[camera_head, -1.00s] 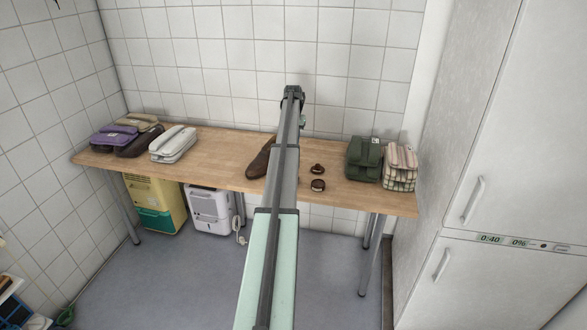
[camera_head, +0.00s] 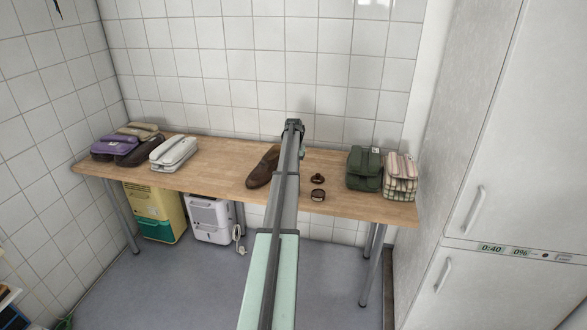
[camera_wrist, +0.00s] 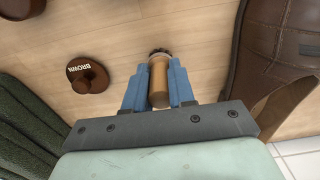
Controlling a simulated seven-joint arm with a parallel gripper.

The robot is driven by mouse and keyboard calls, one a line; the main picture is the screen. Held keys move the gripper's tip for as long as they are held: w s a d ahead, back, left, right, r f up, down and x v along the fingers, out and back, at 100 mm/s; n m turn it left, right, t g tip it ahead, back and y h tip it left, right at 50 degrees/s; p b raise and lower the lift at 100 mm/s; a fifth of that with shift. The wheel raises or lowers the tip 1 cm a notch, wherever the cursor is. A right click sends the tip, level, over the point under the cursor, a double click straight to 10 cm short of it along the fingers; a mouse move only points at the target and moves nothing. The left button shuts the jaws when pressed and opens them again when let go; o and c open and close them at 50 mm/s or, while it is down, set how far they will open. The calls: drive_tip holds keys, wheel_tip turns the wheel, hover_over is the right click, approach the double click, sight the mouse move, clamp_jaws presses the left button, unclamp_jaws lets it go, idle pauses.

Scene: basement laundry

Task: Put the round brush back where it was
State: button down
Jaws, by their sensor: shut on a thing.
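My gripper (camera_head: 293,125) is over the wooden table, between the brown shoe (camera_head: 263,167) and two small dark brown round items (camera_head: 318,178). In the wrist view, my gripper's blue fingers (camera_wrist: 159,68) are shut on the round brush (camera_wrist: 158,84), which has a tan cylindrical handle and dark bristles at its far end. The bristles point away from my wrist; I cannot tell whether they touch the table. The brush is hidden behind my arm in the head view. In the wrist view, the knobbed item marked BROWN (camera_wrist: 88,75) lies left of the brush, apart from it.
The table (camera_head: 225,170) has free room left of the shoe. A green bag (camera_head: 364,168) and a checked bag (camera_head: 400,175) stand at its right end. A white bag (camera_head: 173,153), a purple bag (camera_head: 113,146) and others are at the left. A tiled wall is behind.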

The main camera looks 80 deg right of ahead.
drive_tip(key=c, duration=1)
unclamp_jaws()
drive_tip(key=shift+o, duration=0.2)
wheel_tip(320, 180, up, 12)
drive_tip(key=shift+r, duration=0.1)
